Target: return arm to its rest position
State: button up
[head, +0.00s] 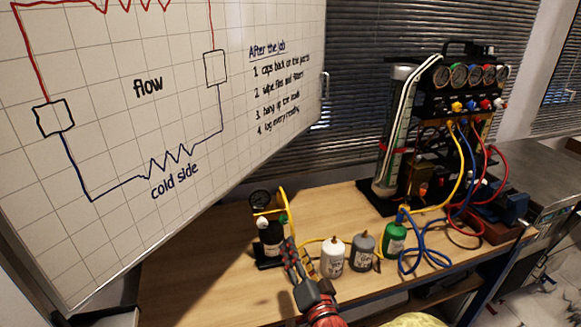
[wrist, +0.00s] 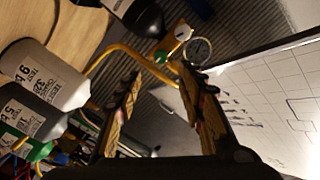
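My gripper (head: 291,247) is over the front part of the wooden bench, beside the small black gauge stand (head: 270,238) and left of the white bottle (head: 333,258). In the wrist view my gripper (wrist: 160,72) has its two fingers apart with nothing held between them. A yellow hose (wrist: 125,50) passes beyond the fingertips in that view. My arm reaches in from the bottom of the head view, and the rest of it is out of sight.
White, grey (head: 363,251) and green (head: 394,238) bottles stand close to the right of my gripper. A gauge rig (head: 462,90) with coloured hoses stands at the back right. A whiteboard (head: 120,150) fills the left. Bare bench (head: 190,265) shows on the left.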

jog(key=s+f+n+g, duration=0.1)
jog(key=f+g, duration=0.1)
jog(key=f, duration=0.2)
jog(key=s+f+n+g, duration=0.1)
jog(key=f, duration=0.2)
jog(key=s+f+n+g+h, duration=0.1)
jog(key=f+g, duration=0.1)
jog(key=f, duration=0.2)
jog(key=shift+s+d+f+g, duration=0.2)
jog(key=shift+s+f+g, duration=0.1)
jog(key=shift+f, duration=0.05)
jog(key=s+d+n+g+h, duration=0.1)
jog(key=s+d+n+g, duration=0.3)
jog(key=s, duration=0.4)
jog(key=s+d+r+g+h+p, duration=0.1)
jog(key=s+d+r+g, duration=0.1)
jog(key=s+d+r, duration=0.3)
jog(key=s+d+r+g+h+p, duration=0.1)
jog(key=s+d+r+g+p, duration=0.1)
jog(key=s+r, duration=0.5)
jog(key=s+d+r+t, duration=0.1)
jog(key=d+r, duration=0.1)
jog(key=r, duration=0.3)
jog(key=s+d+r+m+p, duration=0.1)
jog(key=d+r, duration=0.2)
jog(key=r, duration=0.2)
jog(key=shift+s+t+h, duration=0.3)
jog(key=shift+s+t, duration=0.1)
